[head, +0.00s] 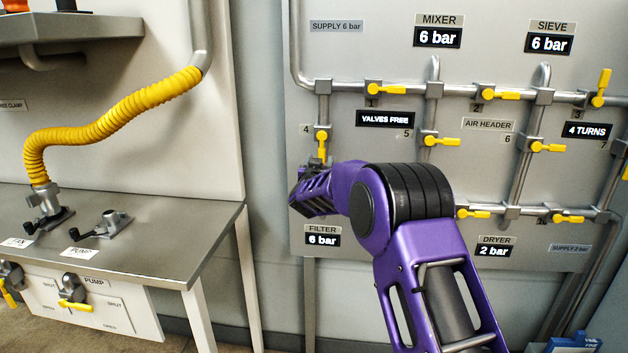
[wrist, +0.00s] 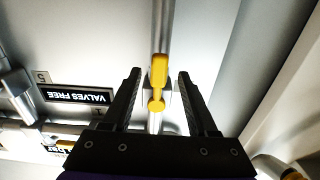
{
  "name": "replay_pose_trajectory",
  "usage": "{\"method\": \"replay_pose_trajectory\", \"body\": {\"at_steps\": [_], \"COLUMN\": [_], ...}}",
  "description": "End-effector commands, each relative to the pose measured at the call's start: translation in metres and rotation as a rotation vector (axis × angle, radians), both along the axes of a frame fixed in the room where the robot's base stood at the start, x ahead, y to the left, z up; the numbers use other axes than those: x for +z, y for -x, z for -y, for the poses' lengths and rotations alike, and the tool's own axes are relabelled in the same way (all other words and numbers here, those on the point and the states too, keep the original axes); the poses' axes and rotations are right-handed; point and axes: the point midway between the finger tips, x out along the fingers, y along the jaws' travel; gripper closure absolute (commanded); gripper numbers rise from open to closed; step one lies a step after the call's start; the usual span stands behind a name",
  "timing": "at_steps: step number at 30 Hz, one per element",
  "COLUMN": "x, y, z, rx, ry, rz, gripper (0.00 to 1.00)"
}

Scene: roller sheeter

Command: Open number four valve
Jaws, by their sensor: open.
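Valve four's yellow handle (head: 322,144) is on the vertical pipe at the left of the header panel, beside the "4" label (head: 306,129). The handle lies in line with its pipe. My gripper (head: 318,170) is just below it in the head view, its fingertips partly hidden. In the wrist view my gripper (wrist: 160,74) is open, with one black finger on each side of the yellow handle (wrist: 158,82). Gaps show between the handle and both fingers. Part of the valve body is hidden behind the handle.
Other yellow-handled valves sit to the right, such as valve one (head: 384,89) and valve five (head: 438,141). A "VALVES FREE" sign (head: 385,119) is beside valve four. A steel bench (head: 170,225) with a yellow hose (head: 110,108) stands at the left.

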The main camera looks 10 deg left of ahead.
Motion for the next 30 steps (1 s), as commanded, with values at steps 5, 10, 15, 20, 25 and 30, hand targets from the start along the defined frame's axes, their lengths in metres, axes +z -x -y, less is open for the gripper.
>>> {"method": "replay_pose_trajectory", "body": {"at_steps": [5,10,15,20,25,30], "x": [0.000,0.001,0.001,0.001,0.000,0.000], "y": [0.032,0.063,0.096,0.119,0.132,0.135], "z": [-0.001,-0.001,-0.001,0.000,0.000,0.000], "rx": [0.002,0.002,0.002,0.002,0.001,0.001], "ry": [0.001,0.000,0.000,-0.001,-0.001,-0.001], "rz": [-0.001,0.000,0.001,0.000,0.001,0.001], "gripper": [0.41,0.41,0.41,0.41,0.41,0.41]}}
